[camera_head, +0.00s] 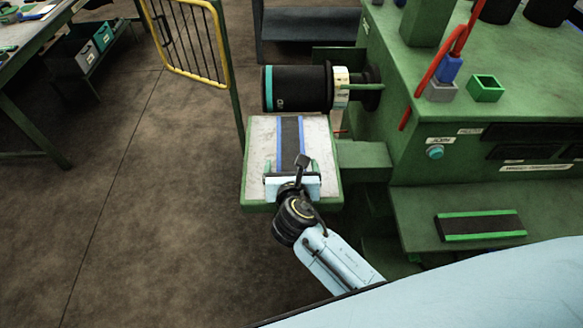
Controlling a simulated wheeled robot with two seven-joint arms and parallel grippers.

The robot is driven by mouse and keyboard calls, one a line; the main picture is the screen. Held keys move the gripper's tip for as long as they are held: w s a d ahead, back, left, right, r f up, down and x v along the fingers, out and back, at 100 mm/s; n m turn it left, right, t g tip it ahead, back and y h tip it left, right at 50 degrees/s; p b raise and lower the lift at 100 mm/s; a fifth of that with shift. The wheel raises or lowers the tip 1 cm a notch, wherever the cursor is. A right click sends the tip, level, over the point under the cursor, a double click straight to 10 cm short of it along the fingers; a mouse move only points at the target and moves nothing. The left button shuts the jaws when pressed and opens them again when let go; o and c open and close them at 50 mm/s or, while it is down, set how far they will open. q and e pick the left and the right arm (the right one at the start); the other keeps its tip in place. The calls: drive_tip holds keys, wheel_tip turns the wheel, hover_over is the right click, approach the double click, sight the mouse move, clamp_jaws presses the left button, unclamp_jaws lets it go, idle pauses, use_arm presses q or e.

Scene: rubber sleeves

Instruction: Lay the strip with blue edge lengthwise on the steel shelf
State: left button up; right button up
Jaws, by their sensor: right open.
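The strip with blue edge (290,133) is dark with blue along its long sides. It lies flat on the steel shelf (260,137), running from the far edge toward me. The shelf is a pale plate in a green frame. My right gripper (292,170) is over the near part of the shelf, with its jaws open and spread wider than the strip. The gripper hides the strip's near end, and I cannot tell whether it touches the strip. My left gripper is not in view.
A black drum with a teal band (297,88) stands just beyond the shelf. The green machine (510,110) fills the right. A dark strip with green edges (480,225) lies on its ledge. A yellow guard (190,45) stands at the back left. Open floor lies left.

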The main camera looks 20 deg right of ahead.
drive_tip(key=v, duration=1.3)
drive_tip(key=shift+s+p, duration=0.2)
drive_tip(key=shift+p, duration=0.1)
drive_tip(key=shift+a, duration=0.1)
drive_tip(key=s+d+f+m+g+y+b, duration=0.1)
drive_tip(key=s+f+m+g+b, duration=0.2)
drive_tip(key=f, duration=0.9)
drive_tip(key=s+d+f+m+g+y+b, duration=0.15)
drive_tip(key=s+f+m, duration=0.3)
drive_tip(key=f, duration=0.85)
drive_tip(key=s+d+f+m+g+y+b, duration=0.1)
drive_tip(key=s+f+m+g+b, duration=0.2)
drive_tip(key=f, duration=0.9)
drive_tip(key=s+d+f+m+g+b, duration=0.1)
drive_tip(key=s+d+f+m+g, duration=0.1)
drive_tip(key=s+d+f+m, duration=0.3)
drive_tip(key=s+d+f+m+g+b, duration=0.2)
drive_tip(key=s+d+f+m, duration=0.3)
drive_tip(key=s+f+m, duration=0.8)
drive_tip(key=s+m, duration=0.1)
drive_tip(key=s, duration=0.1)
drive_tip(key=shift+s+d, duration=0.25)
drive_tip(key=shift+s, duration=0.15)
drive_tip(key=shift+s+d+m, duration=0.1)
drive_tip(key=shift+s+m, duration=0.05)
drive_tip(key=shift+m, duration=0.3)
drive_tip(key=shift+c, duration=0.4)
